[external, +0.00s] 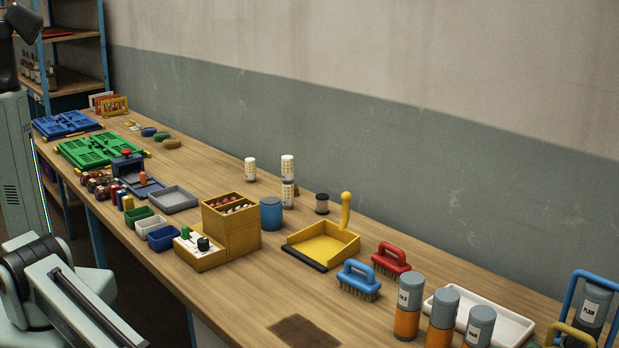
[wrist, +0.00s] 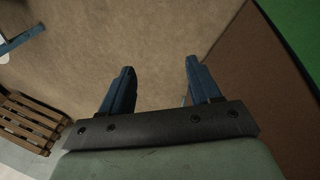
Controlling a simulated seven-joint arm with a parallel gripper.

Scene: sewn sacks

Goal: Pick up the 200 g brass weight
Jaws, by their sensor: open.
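I cannot make out the 200 g brass weight for certain in either view. Small upright pieces (external: 128,202), one of them yellow, stand near the left edge of the bench, too small to identify. A wooden box (external: 232,240) with small items inside stands mid-bench, and its contents are unclear. My gripper (wrist: 160,66) shows in the wrist view with its two blue fingers apart and nothing between them. It hangs over a bare brown surface, away from the bench objects. The external view shows my arm at the left, but not the gripper's fingers.
The long wooden bench (external: 260,315) runs along the wall. A yellow dustpan (external: 335,243), blue brush (external: 358,284), red brush (external: 391,262) and grey-orange cylinders (external: 408,310) stand toward the right. Green (external: 88,150) and blue (external: 66,124) trays lie far left. A wooden pallet (wrist: 28,122) is at lower left.

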